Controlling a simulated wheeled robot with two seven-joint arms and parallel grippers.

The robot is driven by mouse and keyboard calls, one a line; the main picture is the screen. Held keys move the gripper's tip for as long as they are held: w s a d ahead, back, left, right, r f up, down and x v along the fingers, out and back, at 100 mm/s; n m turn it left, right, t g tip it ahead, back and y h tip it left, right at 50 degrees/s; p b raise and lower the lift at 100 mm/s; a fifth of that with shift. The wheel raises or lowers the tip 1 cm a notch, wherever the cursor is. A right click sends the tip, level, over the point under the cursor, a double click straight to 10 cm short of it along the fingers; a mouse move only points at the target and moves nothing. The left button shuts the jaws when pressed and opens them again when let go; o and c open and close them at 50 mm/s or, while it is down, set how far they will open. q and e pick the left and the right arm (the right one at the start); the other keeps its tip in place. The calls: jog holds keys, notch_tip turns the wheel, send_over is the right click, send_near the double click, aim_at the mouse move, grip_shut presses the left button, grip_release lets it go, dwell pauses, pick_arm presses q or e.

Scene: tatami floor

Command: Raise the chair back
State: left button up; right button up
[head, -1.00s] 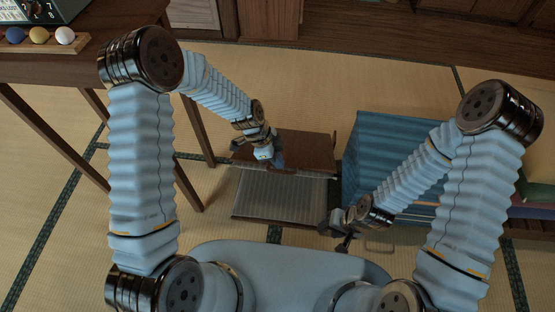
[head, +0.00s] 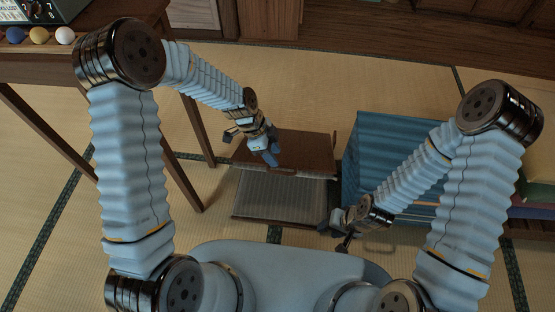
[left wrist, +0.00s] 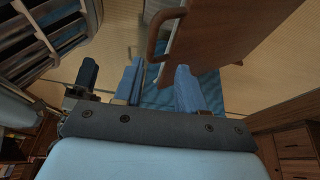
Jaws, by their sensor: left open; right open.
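The chair is low on the floor, with a brown wooden back (head: 312,150) and a grey ribbed seat (head: 280,200) in front of it. The back looks leaned away behind the seat; its exact angle is hard to tell. A curved wooden handle (left wrist: 158,32) shows on the back panel (left wrist: 215,45) in the left wrist view. My left gripper (head: 270,157) is open and empty, over the left part of the back; I cannot tell whether it touches. My right gripper (head: 336,230) is open, low beside the seat's right front corner.
Coloured stacked items (head: 535,190) lie at the far right.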

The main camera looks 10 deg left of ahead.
pick_arm(q)
jog(key=v, duration=1)
jog(key=shift+f, duration=0.1)
